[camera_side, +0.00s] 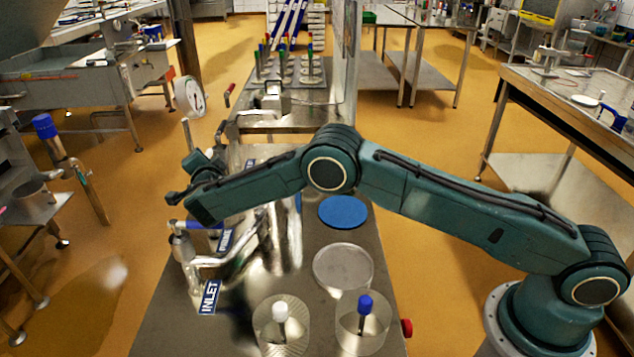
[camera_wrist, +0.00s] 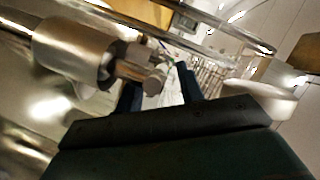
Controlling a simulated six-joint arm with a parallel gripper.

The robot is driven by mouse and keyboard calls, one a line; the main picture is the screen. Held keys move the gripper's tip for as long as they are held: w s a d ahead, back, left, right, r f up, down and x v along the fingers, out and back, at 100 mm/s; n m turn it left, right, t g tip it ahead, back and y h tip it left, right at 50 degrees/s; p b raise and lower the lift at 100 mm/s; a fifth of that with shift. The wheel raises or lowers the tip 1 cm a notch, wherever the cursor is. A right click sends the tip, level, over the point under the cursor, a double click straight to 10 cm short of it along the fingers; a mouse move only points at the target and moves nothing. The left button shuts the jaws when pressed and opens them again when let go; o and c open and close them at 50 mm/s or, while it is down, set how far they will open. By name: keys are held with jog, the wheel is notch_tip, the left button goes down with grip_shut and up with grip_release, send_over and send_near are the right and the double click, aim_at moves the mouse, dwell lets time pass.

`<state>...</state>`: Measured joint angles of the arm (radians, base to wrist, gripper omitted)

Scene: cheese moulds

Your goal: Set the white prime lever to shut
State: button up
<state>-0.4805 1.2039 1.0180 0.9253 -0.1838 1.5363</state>
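My gripper (camera_side: 176,182) is at the left end of my arm in the side view, above the pipework along the bench's left edge. In the wrist view its two dark fingers (camera_wrist: 160,88) stand apart with a gap between them. A pale upright bar (camera_side: 187,133) rises just behind the gripper; it may be the white prime lever, but its lower end is hidden by the gripper. I cannot tell its setting. In the wrist view a metal fitting (camera_wrist: 142,70) lies beyond and beside the left finger; no white lever is clearly seen there.
A blue-handled lever (camera_side: 203,228) sits near the INLET label (camera_side: 209,297). A round gauge (camera_side: 190,96) and red-handled lever (camera_side: 229,93) stand farther back. A blue disc (camera_side: 343,211), a metal disc (camera_side: 343,268) and two clear moulds (camera_side: 364,340) (camera_side: 281,338) occupy the bench.

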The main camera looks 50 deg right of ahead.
jog(key=shift+w+d+f, duration=0.15)
jog(key=shift+w+d, duration=0.2)
jog(key=shift+w, duration=0.25)
grip_shut()
jog(key=shift+s+d+r+m+g+h, duration=0.15)
jog(key=shift+m+g+h, duration=0.2)
jog(key=shift+m+h, duration=0.3)
jog(key=shift+r+m+g+h, duration=0.1)
jog(key=shift+m+g+h, duration=0.3)
jog(key=shift+h, duration=0.35)
jog(key=shift+s+d+m+g+h, duration=0.15)
jog(key=shift+s+m+g+h, duration=0.2)
jog(key=shift+m, duration=0.2)
grip_release()
jog(key=shift+f, duration=0.15)
